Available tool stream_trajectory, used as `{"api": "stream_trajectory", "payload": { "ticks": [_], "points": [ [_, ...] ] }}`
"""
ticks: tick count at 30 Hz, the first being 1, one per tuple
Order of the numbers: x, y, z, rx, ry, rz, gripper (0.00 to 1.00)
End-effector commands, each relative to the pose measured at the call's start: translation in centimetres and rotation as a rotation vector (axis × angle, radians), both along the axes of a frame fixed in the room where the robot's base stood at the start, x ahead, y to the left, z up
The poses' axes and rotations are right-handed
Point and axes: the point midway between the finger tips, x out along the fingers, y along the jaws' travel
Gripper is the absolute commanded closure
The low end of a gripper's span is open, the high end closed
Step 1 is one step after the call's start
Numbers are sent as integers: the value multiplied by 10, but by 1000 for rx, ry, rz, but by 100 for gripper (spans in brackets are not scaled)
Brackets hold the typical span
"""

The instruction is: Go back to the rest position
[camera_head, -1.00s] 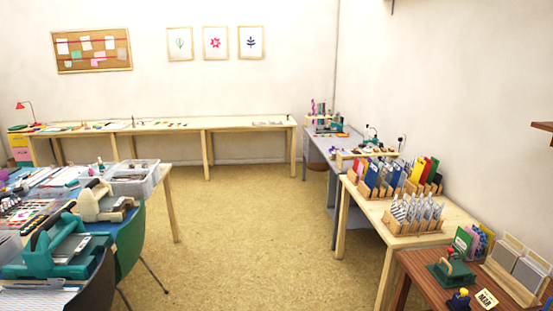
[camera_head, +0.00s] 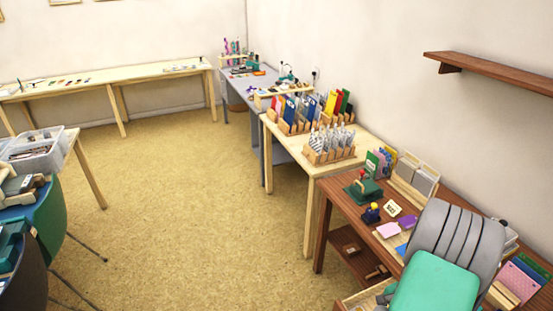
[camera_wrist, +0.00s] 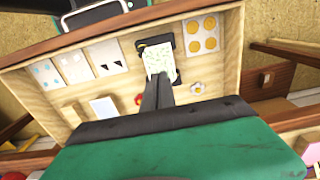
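My gripper (camera_wrist: 159,78) shows in the wrist view as two dark fingers pressed side by side, with nothing visible between them. It points over an open wooden drawer (camera_wrist: 215,95). In the drawer, a pale green patterned pad with a black edge (camera_wrist: 160,58) appears just beyond the fingertips; I cannot tell whether they touch. In the head view my grey and green arm covers the front right of the brown table (camera_head: 335,190), and the fingers are hidden. The drawer's edge (camera_head: 362,298) shows below that table.
The drawer also holds a card with yellow circles (camera_wrist: 203,36) and several pale cards. A green stamp press (camera_head: 364,187) and card holders stand on the brown table. A brown wall shelf (camera_head: 490,72) hangs above. Open floor (camera_head: 180,200) lies to the left.

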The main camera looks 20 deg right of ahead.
Motion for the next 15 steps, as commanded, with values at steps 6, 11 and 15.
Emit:
{"api": "stream_trajectory", "payload": {
  "ticks": [6,11,15],
  "points": [
    [0,0,9,0,0,0,100],
    [0,0,9,0,0,6,100],
    [-7,10,9,44,26,132,100]
  ]
}}
